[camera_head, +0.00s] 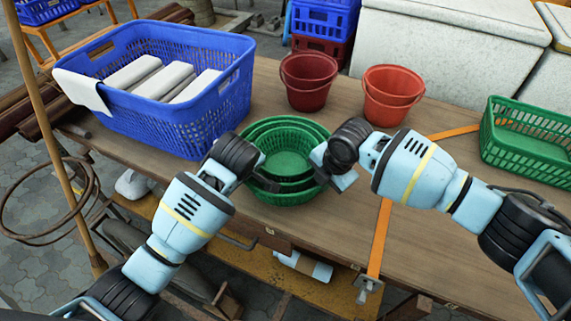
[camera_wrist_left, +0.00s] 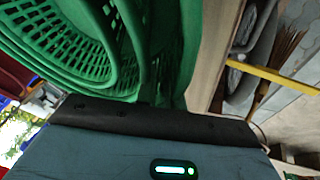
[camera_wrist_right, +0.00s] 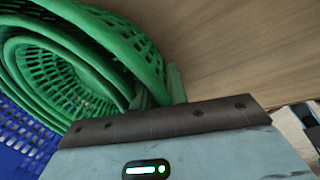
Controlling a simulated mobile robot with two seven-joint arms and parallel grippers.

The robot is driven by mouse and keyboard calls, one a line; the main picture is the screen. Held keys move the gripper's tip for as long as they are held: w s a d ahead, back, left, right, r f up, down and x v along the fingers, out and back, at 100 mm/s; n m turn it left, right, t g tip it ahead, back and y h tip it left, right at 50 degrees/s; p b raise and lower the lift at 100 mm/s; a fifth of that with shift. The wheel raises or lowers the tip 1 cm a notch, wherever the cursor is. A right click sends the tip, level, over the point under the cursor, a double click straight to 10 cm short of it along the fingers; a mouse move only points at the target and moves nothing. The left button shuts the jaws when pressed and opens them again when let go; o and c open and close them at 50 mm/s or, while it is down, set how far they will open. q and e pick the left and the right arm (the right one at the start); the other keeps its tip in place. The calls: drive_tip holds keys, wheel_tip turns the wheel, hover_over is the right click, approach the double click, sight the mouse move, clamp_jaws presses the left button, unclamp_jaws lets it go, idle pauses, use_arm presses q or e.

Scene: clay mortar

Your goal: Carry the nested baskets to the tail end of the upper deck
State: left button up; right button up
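The nested green round baskets (camera_head: 287,160) sit one inside another on the brown wooden upper deck (camera_head: 420,258), close to its front edge. My left gripper (camera_head: 262,182) is at the stack's left side. My right gripper (camera_head: 326,168) is at its right side, by the rim. The baskets' green walls also show close to the gripper in the left wrist view (camera_wrist_left: 120,45) and in the right wrist view (camera_wrist_right: 95,50). The fingertips are mostly hidden, so I cannot tell whether either gripper grips a rim.
A large blue crate (camera_head: 215,108) with white bundles stands left of the stack. Behind are a dark red bucket (camera_head: 308,85) and an orange-red bucket (camera_head: 392,95). A green rectangular basket (camera_head: 530,145) is at right. An orange strap (camera_head: 380,238) crosses the deck, whose front right is bare.

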use_arm(q)
clamp_jaws()
use_arm(e)
clamp_jaws()
use_arm(q)
drive_tip(key=shift+r, duration=0.1)
